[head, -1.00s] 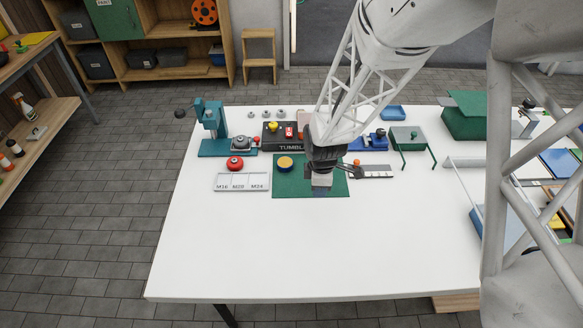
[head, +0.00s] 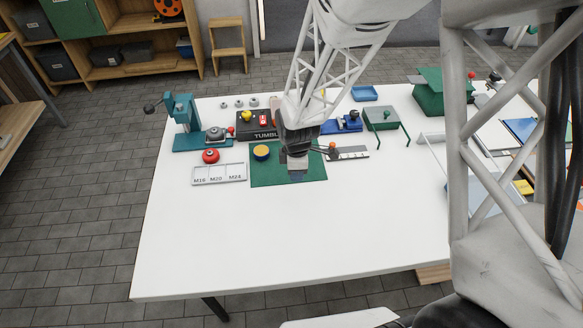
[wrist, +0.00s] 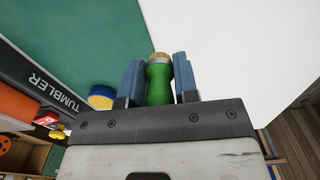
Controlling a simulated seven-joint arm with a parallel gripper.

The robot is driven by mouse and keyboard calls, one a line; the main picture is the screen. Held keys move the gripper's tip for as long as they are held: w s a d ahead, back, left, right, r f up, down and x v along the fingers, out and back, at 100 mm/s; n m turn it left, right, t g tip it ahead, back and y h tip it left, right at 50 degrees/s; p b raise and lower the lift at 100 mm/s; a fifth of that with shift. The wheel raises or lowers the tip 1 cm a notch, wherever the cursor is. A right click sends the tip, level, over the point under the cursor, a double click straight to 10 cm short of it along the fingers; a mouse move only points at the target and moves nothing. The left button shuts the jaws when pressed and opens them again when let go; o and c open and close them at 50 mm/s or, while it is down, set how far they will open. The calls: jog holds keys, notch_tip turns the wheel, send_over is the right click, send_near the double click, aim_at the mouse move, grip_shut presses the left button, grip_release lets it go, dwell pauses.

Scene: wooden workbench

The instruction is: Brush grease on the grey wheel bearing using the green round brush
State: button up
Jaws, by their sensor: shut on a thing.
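My gripper (head: 297,175) is above the dark green mat (head: 268,178), pointing down. In the wrist view its two blue fingers (wrist: 159,85) are shut on the green round brush (wrist: 159,82), with tan bristles at the tip. The brush is hidden behind my gripper in the head view. A blue tin with a yellow top (head: 261,152) stands on the mat to the left of my gripper; it also shows in the wrist view (wrist: 101,97). Several small grey rings (head: 238,103) lie at the back left. I cannot tell which grey part is the wheel bearing.
A red round thing (head: 211,156) and a labelled tray (head: 219,174) lie left of the mat. The front of the white table (head: 260,235) is clear.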

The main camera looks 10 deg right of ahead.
notch_tip(320, 180, up, 4)
send_over(261, 150)
jog(key=shift+r, duration=0.15)
dwell(0.4)
jog(key=shift+f, duration=3)
jog(key=shift+s+f, duration=0.1)
jog(key=shift+f, duration=0.55)
dwell(0.8)
jog(key=shift+r, duration=3.6)
